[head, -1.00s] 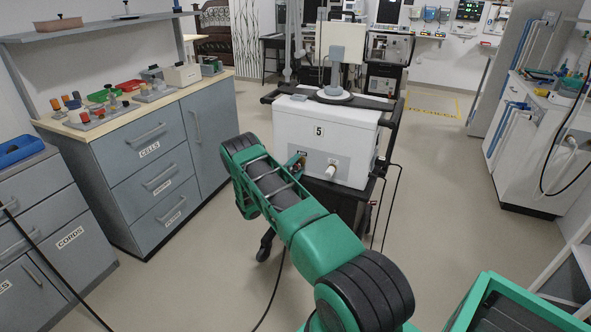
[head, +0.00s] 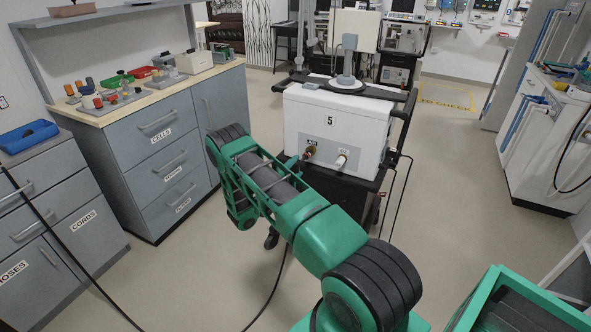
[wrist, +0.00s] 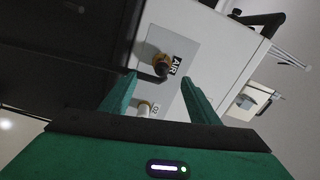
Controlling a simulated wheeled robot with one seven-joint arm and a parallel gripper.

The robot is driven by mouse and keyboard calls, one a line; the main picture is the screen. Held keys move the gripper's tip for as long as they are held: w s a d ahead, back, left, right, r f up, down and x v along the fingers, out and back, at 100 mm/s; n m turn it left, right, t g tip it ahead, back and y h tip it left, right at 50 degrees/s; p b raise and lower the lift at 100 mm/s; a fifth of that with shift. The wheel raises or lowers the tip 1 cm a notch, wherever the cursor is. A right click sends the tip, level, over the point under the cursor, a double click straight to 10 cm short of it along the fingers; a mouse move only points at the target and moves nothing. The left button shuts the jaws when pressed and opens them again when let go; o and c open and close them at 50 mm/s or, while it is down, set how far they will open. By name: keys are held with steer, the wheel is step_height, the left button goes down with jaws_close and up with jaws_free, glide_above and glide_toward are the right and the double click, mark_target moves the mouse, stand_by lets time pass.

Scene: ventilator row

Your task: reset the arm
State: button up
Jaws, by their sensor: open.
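The white ventilator (head: 330,121) marked 5 stands on a dark wheeled cart. Its side panel carries a dark brass-coloured fitting (head: 309,150) and a white fitting (head: 341,161). In the wrist view the dark fitting (wrist: 161,66) sits beside an AIR label (wrist: 179,64), and the pale fitting (wrist: 144,108) shows lower down between my fingers. My gripper (wrist: 160,76) is open, its two green fingers apart, with nothing seen held between them. In the head view my gripper (head: 291,165) is mostly hidden by my arm, with a green fingertip showing just left of the dark fitting.
A blue-grey cabinet (head: 160,165) with colored parts on top stands at left. A blue tray (head: 27,136) lies on the lower cabinet. A white bench (head: 545,150) stands at right. A thin black cord runs along the floor. Floor right of the cart is clear.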

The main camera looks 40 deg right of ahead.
steer(key=shift+r, duration=0.1)
stand_by(0.3)
steer(key=s+d+r+n+g+y, duration=0.1)
steer(key=s+d+r+g, duration=0.15)
steer(key=r, duration=0.35)
steer(key=s+d+r+g+y, duration=0.1)
steer(key=s+r+g, duration=0.25)
steer(key=r, duration=0.25)
steer(key=s+a+r+n+g+y, duration=0.1)
steer(key=s+a+r+n+y, duration=0.3)
steer(key=s+r, duration=0.55)
steer(key=s+a+r+n+y, duration=0.2)
steer(key=s+a+n+y, duration=0.1)
steer(key=s+a+n, duration=0.3)
steer(key=s+a+r+n+y, duration=0.3)
steer(key=s+a+n, duration=0.3)
steer(key=s+a, duration=0.5)
steer(key=s+a+r+n+y, duration=0.2)
steer(key=s+a+n+y, duration=0.3)
steer(key=s+a, duration=0.4)
steer(key=shift+s+a+r+n+t, duration=0.2)
steer(key=shift+s+r+n+t, duration=0.25)
steer(key=shift+s, duration=0.8)
steer(key=shift+f, duration=0.1)
